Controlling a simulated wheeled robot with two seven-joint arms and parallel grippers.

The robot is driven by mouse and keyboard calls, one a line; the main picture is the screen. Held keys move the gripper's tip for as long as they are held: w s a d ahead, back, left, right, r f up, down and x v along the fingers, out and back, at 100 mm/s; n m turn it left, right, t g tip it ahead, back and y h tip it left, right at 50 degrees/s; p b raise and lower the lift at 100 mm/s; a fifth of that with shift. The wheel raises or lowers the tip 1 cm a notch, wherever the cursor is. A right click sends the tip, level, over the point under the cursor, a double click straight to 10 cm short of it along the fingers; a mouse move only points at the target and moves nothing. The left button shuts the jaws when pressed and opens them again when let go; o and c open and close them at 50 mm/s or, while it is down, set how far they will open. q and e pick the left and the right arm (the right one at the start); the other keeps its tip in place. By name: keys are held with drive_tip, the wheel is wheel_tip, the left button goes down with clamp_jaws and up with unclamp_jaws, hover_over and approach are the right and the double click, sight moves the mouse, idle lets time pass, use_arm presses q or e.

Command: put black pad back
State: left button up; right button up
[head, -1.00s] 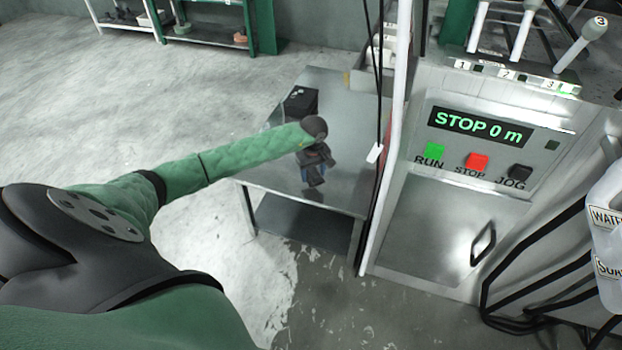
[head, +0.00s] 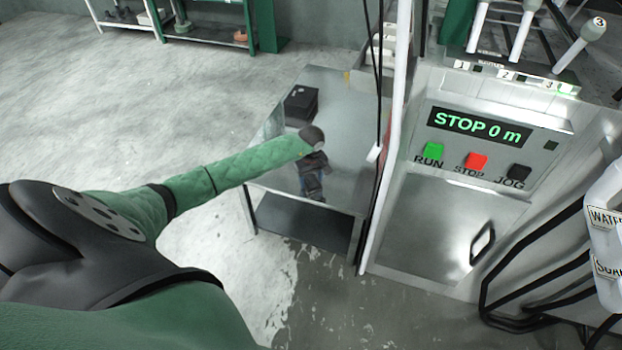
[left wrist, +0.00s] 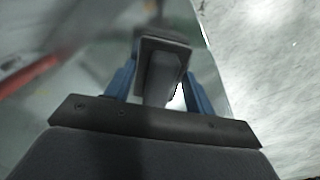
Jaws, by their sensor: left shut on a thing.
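My left gripper (head: 312,188) is over the front part of a grey metal table (head: 345,115) in the head view. In the left wrist view its blue fingers (left wrist: 164,88) are shut on a dark, block-shaped thing, which I take to be the black pad (left wrist: 163,58). The pad's far end looks wider than the part between the fingers. In the head view my wrist and fingers mostly hide the pad. I cannot tell whether it touches the table. My right gripper is in neither view.
A black box-like block (head: 301,105) stands on the table's back left. A white post (head: 391,130) and dark cables are close to the table's right side. A control cabinet (head: 430,225) reading "STOP 0 m" stands right of them. The floor left of the table is clear.

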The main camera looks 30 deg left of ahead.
sight(311, 177)
use_arm(q)
drive_tip(key=shift+f, duration=0.1)
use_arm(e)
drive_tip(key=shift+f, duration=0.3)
use_arm(q)
drive_tip(key=o, duration=1)
drive_tip(key=shift+c, duration=0.2)
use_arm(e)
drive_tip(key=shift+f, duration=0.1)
use_arm(q)
drive_tip(key=shift+r, duration=0.25)
wheel_tip(311, 177, up, 3)
drive_tip(key=shift+f, duration=0.1)
wheel_tip(311, 177, up, 9)
drive_tip(key=b, duration=0.1)
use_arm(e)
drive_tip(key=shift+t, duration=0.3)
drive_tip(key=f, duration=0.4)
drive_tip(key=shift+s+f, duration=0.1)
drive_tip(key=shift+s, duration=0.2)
